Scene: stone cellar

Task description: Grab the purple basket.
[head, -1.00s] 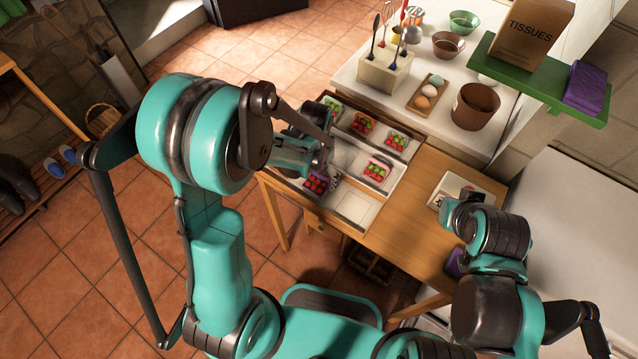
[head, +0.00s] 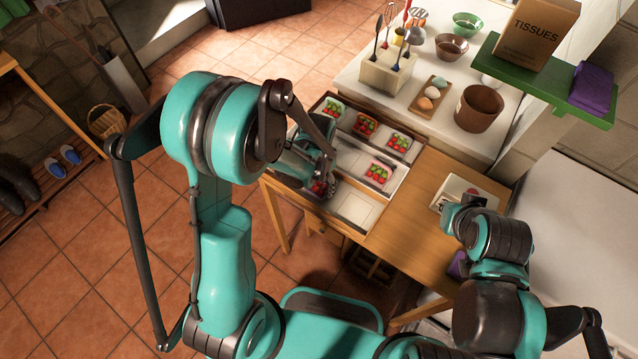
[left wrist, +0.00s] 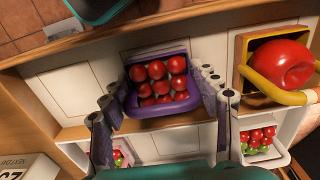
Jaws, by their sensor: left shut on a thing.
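The purple basket (left wrist: 162,109), filled with red tomato-like fruit, sits between the two fingers of my left gripper (left wrist: 160,100) in the left wrist view. The fingers are closed in against its left and right sides. In the head view my left gripper (head: 326,185) is at the near left part of the compartmented drawer (head: 352,207), and it hides most of the basket there. My right gripper (head: 447,208) is over the wooden table beside a white box; its fingers are too small to judge.
Other small baskets of red and green produce (head: 378,172) fill neighbouring compartments. A basket with a yellow handle (left wrist: 270,93) holding a red fruit is close right of my left fingers. A utensil block (head: 388,75) and brown pot (head: 478,107) stand on the counter behind.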

